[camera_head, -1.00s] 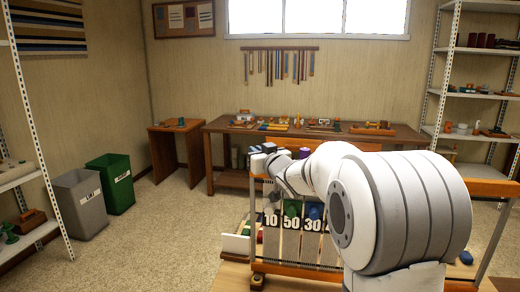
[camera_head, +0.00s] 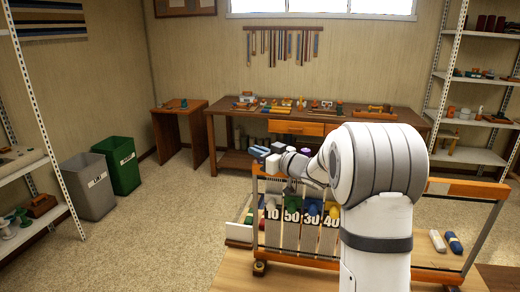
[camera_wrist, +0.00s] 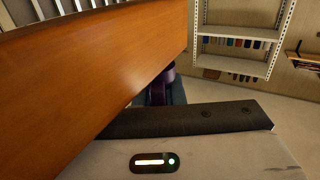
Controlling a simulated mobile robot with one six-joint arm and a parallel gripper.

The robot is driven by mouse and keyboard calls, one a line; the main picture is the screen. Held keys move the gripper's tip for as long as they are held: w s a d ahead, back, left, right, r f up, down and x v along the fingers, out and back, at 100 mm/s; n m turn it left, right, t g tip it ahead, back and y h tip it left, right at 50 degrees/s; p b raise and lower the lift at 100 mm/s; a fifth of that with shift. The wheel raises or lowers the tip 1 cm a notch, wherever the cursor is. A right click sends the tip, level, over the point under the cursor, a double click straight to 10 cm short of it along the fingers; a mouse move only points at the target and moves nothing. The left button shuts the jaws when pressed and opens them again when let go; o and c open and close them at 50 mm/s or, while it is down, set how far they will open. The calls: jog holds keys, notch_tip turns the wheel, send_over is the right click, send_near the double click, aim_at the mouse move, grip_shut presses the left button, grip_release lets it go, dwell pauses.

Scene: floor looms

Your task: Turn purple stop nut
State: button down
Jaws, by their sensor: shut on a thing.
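The purple stop nut (camera_wrist: 160,84) shows in the wrist view just past the edge of the loom's orange wooden beam (camera_wrist: 95,65), partly hidden by the beam and my gripper's dark front edge. My gripper (camera_wrist: 175,93) is shut on the nut; only a little of its blue-grey fingers shows. In the head view my gripper (camera_head: 263,156) is at the left end of the loom's top bar, and I cannot make out the nut between its fingers there.
Below the loom bar hang pale weights (camera_head: 291,232) marked 10, 50, 30 and 40. A workbench (camera_head: 230,130) with small parts stands behind. Grey (camera_head: 88,187) and green (camera_head: 118,166) bins stand left. The carpet between bins and loom is clear.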

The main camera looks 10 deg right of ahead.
jog(key=c, duration=1.5)
grip_release()
jog(key=shift+a+r, duration=0.1)
notch_tip(320, 180, up, 10)
jog(key=shift+f, duration=0.1)
